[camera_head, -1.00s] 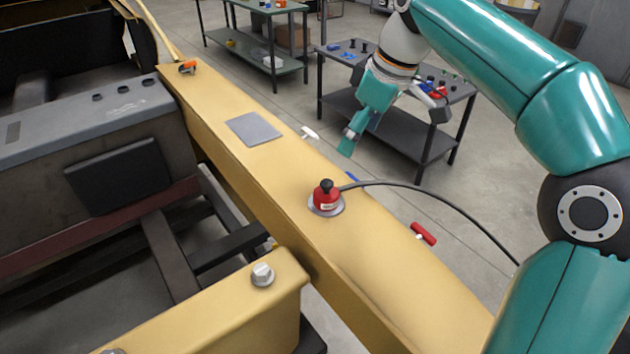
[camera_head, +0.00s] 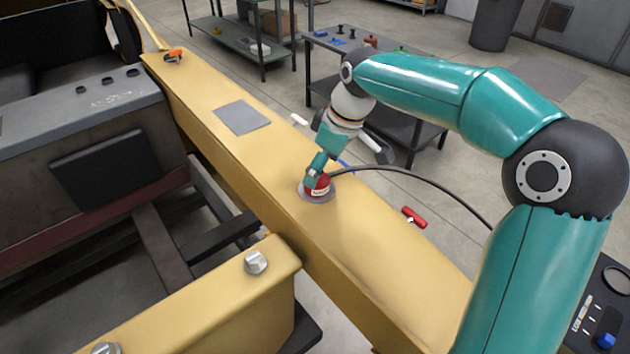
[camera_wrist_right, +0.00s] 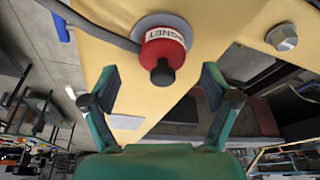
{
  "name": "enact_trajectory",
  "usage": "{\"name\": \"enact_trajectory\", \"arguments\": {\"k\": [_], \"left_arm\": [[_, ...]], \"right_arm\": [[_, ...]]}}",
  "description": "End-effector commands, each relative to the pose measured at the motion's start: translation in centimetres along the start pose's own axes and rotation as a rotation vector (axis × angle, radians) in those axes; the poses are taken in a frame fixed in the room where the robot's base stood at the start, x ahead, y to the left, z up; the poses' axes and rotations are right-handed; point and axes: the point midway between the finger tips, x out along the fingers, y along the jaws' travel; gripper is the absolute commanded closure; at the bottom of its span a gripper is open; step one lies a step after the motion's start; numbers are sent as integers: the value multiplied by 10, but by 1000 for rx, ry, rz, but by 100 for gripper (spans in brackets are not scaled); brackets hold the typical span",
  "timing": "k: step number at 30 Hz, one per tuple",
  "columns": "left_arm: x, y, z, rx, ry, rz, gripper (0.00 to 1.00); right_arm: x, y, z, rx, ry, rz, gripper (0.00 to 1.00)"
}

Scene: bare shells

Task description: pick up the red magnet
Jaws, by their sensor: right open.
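The red magnet (camera_head: 318,187) sits upright on a grey round patch on the yellow beam (camera_head: 375,262), with a black cable at its base. In the right wrist view the magnet (camera_wrist_right: 162,52) shows a white "MAGNET" label and a black knob (camera_wrist_right: 162,72). My right gripper (camera_head: 314,172) is at the top of the magnet in the head view and covers its knob. In the right wrist view the open fingers (camera_wrist_right: 165,88) stand to either side of the knob, with gaps on both sides. My left gripper is not in view.
The black cable (camera_head: 425,180) arcs from the magnet to the right. A red-handled item (camera_head: 413,217) lies right of the magnet. A grey plate (camera_head: 242,117) lies on the beam behind. A bolt (camera_head: 256,262) stands on the nearer yellow member. A work table (camera_head: 425,130) stands beyond.

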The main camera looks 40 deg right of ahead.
Motion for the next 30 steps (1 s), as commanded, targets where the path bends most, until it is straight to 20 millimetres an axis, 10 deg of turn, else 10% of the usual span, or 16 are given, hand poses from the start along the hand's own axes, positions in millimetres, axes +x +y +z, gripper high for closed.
{"name": "enact_trajectory", "arguments": {"k": [15, 30], "left_arm": [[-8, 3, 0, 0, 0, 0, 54], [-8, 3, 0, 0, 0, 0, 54]], "right_arm": [[36, -2, -2, 0, 0, 0, 14], [35, -2, -3, 0, 2, 1, 92]]}}
